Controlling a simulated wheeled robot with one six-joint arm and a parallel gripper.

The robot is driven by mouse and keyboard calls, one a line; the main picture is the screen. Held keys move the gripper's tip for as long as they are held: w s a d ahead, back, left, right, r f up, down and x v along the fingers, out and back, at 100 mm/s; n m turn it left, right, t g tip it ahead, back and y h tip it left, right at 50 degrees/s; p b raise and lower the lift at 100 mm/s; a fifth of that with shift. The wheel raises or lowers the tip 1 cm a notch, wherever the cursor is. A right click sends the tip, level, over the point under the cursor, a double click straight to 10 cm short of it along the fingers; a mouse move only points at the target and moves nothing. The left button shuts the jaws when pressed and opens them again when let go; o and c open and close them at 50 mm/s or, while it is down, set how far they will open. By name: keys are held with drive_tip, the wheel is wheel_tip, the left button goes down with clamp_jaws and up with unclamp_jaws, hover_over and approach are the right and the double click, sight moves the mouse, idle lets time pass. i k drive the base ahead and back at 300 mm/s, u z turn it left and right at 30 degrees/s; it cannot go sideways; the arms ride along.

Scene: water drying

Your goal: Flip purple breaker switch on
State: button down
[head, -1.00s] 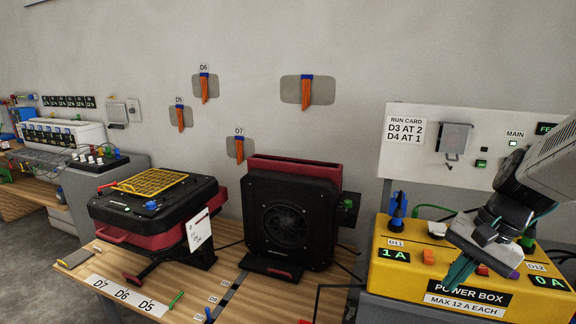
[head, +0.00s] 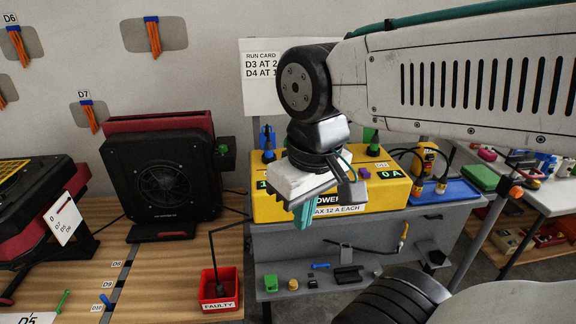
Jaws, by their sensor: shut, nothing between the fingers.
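The yellow power box (head: 272,207) stands on a grey bench at centre right. A small purple piece (head: 365,172), which looks like the purple breaker switch, shows on it beside the "0 A" display (head: 390,174). Whether it is on or off is too small to tell. My gripper (head: 303,214) hangs in front of the box, left of the purple piece and apart from it. Its teal fingers are shut and empty, pointing down. My gripper and arm hide the middle of the box, including part of its label and other switches.
A black fan unit (head: 165,185) stands on the wooden table at left. A red bin marked "FAULTY" (head: 218,290) is at the table's right edge. Small loose parts lie on the grey lower shelf (head: 325,288). A blue tray (head: 455,193) is right of the box.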

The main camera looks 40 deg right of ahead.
sight(362, 172)
drive_tip(key=z, duration=2.55)
drive_tip(key=i, duration=0.35)
drive_tip(key=u, duration=1.5)
